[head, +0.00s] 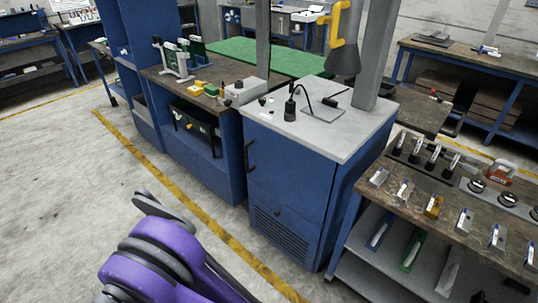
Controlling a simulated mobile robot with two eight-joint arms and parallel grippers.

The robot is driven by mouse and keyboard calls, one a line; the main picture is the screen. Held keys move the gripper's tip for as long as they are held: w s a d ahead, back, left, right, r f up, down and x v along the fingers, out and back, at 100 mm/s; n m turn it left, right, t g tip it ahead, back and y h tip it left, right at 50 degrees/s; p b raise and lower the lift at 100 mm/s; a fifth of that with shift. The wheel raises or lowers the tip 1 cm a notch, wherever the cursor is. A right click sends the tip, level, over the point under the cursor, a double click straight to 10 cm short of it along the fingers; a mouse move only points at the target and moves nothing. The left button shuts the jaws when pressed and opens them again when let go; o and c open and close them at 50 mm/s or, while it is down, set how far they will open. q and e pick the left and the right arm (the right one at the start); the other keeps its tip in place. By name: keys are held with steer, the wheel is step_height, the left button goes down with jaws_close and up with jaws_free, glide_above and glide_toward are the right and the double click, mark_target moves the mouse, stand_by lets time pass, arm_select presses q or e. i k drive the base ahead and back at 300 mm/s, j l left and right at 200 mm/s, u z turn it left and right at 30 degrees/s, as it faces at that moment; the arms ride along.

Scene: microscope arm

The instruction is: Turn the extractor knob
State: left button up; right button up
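A dark grey extractor hood (344,60) hangs over the grey top of a blue cabinet (300,190). A yellow handle (337,24) is fixed at its upper left side. No separate knob on the extractor can be made out at this size. A purple and grey part of my own arm shows at the bottom left, far from the hood. Neither of my grippers can be made out in the head view.
On the cabinet top (318,88) stand a black device with a cable (291,104) and a flat grey plate (323,112). A workbench (447,190) with tools stands close on the right. Open floor (60,190) lies at the left, crossed by a yellow line.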

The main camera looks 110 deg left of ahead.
mark_target(261, 100)
steer(key=u, duration=3.2)
steer(key=i+j, duration=0.95)
steer(key=j+u, duration=0.05)
